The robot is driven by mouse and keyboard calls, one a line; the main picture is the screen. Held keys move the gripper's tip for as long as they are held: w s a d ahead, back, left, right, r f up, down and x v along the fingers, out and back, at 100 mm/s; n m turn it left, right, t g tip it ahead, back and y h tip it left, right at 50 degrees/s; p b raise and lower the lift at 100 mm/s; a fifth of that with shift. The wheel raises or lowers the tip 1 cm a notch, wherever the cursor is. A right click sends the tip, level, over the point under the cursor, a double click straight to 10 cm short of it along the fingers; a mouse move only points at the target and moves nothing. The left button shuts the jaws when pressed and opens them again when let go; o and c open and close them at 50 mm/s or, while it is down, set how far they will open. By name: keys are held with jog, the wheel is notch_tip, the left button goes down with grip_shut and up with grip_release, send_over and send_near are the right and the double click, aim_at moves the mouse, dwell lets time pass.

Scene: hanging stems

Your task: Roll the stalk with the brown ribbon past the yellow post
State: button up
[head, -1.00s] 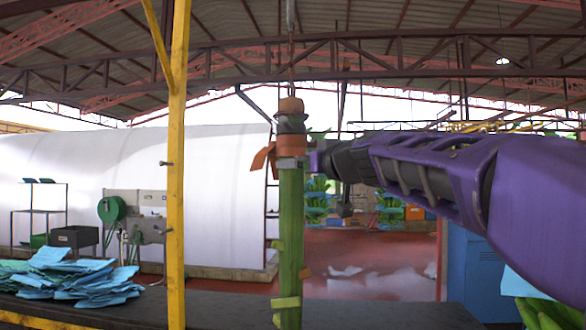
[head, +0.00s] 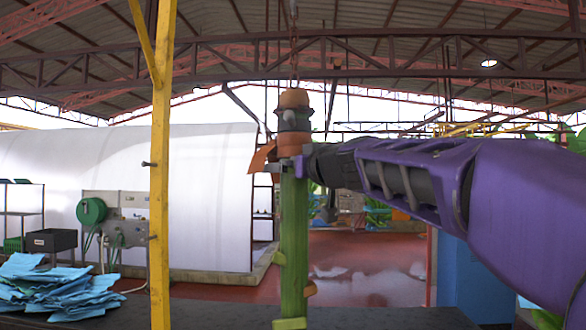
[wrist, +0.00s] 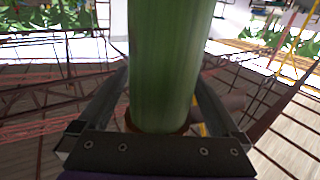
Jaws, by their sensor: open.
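The green stalk (head: 293,240) hangs upright from a chain and a dark, orange-brown hanger at its top. A brown-orange ribbon (head: 262,157) is tied near the top, its loose end to the left. The yellow post (head: 160,200) stands left of the stalk, with a clear gap between them. My gripper (head: 300,168) is at the stalk's upper part, just under the ribbon, reaching in from the right. In the wrist view the stalk (wrist: 168,60) runs between my gripper's two open fingers. Contact with either finger cannot be told.
A dark bench top (head: 390,318) runs along the bottom with blue sheets (head: 55,290) at left. A yellow brace joins the post near its top. A white tunnel (head: 200,210) and a machine with a green reel (head: 91,211) stand behind. A blue cabinet (head: 475,285) is at right.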

jog(key=shift+w+a, duration=0.2)
jog(key=shift+w, duration=0.1)
grip_shut()
dwell(0.5)
